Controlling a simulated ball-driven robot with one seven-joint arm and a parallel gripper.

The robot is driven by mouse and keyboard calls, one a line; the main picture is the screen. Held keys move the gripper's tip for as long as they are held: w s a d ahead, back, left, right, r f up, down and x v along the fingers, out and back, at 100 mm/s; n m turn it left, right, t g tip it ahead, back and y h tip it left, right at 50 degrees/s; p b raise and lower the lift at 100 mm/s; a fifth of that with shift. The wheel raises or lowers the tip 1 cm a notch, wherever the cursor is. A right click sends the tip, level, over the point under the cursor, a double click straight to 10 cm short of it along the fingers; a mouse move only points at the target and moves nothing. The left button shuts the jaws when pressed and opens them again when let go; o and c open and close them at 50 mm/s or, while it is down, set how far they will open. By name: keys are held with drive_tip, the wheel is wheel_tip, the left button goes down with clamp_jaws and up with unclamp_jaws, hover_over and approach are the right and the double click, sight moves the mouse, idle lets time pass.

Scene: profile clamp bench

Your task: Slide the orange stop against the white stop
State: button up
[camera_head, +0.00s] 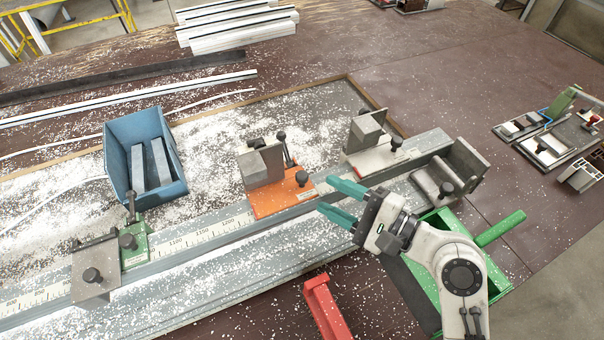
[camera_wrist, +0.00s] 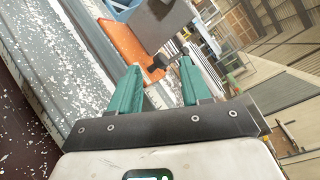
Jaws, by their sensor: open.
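The orange stop (camera_head: 283,197) has a grey block and dark knobs on an orange plate, and sits on the scaled rail (camera_head: 225,222). The white stop (camera_head: 368,160) has a similar grey block on a white plate, farther right on the rail, with a gap between the two. My gripper (camera_head: 325,195) has teal fingers, open and empty, at the right near side of the orange stop. In the wrist view my gripper (camera_wrist: 159,68) points toward the orange stop (camera_wrist: 127,46), with a dark knob between the fingertips. Contact cannot be told.
A green clamp (camera_head: 135,245) stands on the rail's left, an end block (camera_head: 463,165) at its right end. A blue bin (camera_head: 113,160) holds grey pieces behind the rail. A red part (camera_head: 325,308) and a green tray (camera_head: 440,218) lie in front. White chips cover much of the bench.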

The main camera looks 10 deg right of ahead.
sight(302, 174)
drive_tip(key=m, duration=0.3)
drive_tip(key=f+m+t, duration=0.1)
drive_tip(key=m, duration=0.1)
drive_tip(key=shift+s+d+m+h, duration=0.15)
drive_tip(key=shift+s+m+h, duration=0.15)
drive_tip(key=shift+s, duration=0.05)
drive_tip(key=m, duration=0.4)
drive_tip(key=shift+s+d+f+t+h, duration=0.15)
drive_tip(key=shift+s+d+t+h, duration=0.15)
drive_tip(key=shift+d+t, duration=0.1)
drive_tip(key=m, duration=0.3)
drive_tip(key=shift+d, duration=0.2)
drive_tip(key=p+x, duration=0.1)
drive_tip(key=x, duration=0.9)
drive_tip(key=shift+w+a, duration=0.15)
drive_tip(key=shift+w, duration=0.2)
drive_tip(key=shift+c, duration=0.4)
clamp_jaws()
drive_tip(key=shift+r, duration=0.2)
